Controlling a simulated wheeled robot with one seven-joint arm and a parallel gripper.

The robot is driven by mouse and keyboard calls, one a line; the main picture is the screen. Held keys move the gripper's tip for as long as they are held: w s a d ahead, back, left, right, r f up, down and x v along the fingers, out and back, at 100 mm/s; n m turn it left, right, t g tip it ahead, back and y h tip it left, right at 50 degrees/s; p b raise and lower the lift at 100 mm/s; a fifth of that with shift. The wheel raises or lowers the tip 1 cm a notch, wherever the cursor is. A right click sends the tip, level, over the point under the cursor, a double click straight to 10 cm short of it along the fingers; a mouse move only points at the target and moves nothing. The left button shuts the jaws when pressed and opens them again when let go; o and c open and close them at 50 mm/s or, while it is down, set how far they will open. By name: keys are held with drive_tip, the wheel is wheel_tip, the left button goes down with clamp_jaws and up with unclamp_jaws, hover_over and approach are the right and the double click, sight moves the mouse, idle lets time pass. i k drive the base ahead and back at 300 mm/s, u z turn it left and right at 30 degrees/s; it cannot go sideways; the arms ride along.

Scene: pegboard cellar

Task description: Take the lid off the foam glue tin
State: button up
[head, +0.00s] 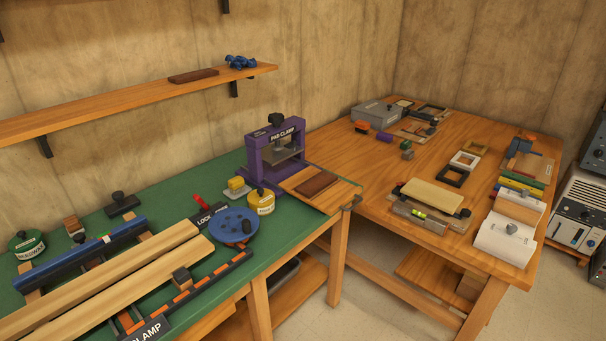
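Two tins with dark-knobbed lids stand on the green bench top. A yellow tin (261,205) stands in front of the purple pad clamp, and its lid with a dark knob (260,191) is on. A green tin (27,248) stands at the far left, and its lid with a dark knob (22,235) is on. Both labels are too small to read surely, so I cannot tell for certain which is the foam glue tin. My gripper is not in view.
The purple pad clamp (253,157) rises behind the yellow tin. A blue disc (233,228) lies close on its left, with a yellow block (238,186) behind. Long wooden bars (110,282) and clamps fill the green bench's (170,202) front left. The wooden table (380,172) holds frames and tools.

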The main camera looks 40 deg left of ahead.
sight(261, 197)
drive_tip(key=u, duration=0.45)
drive_tip(key=i, duration=1.5)
drive_tip(key=u, duration=1.75)
drive_tip(key=i, duration=0.85)
drive_tip(key=u, duration=1.1)
drive_tip(key=i, duration=0.25)
drive_tip(key=u, duration=0.15)
